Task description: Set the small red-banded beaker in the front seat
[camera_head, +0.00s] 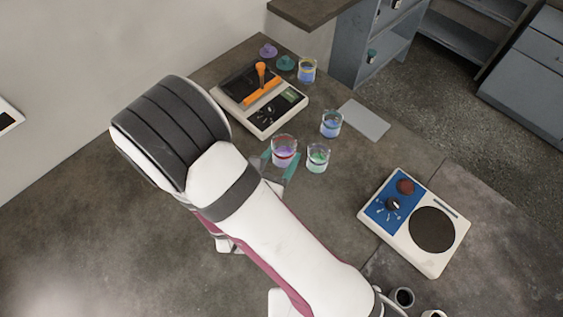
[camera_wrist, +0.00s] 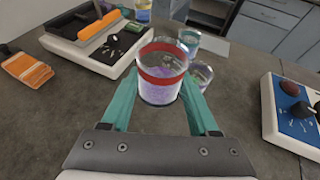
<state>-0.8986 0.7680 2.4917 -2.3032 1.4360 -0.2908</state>
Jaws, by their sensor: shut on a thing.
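The red-banded beaker (camera_head: 284,153) is clear, with purple contents. In the wrist view the red-banded beaker (camera_wrist: 161,77) sits upright between the teal fingers of my gripper (camera_wrist: 160,88), which is shut on it. In the head view my gripper (camera_head: 279,163) comes from the lower left, partly hidden by my arm. I cannot tell whether the beaker touches the bench. A white device (camera_head: 262,122) with a dark plate, an orange bar and a dark knob stands behind it to the left. I cannot tell which part is the front seat.
A yellow-banded beaker (camera_head: 307,70) stands farther back. A grey flat pad (camera_head: 363,119) lies to the right. A blue-panelled hotplate-like device (camera_head: 436,262) stands front right.

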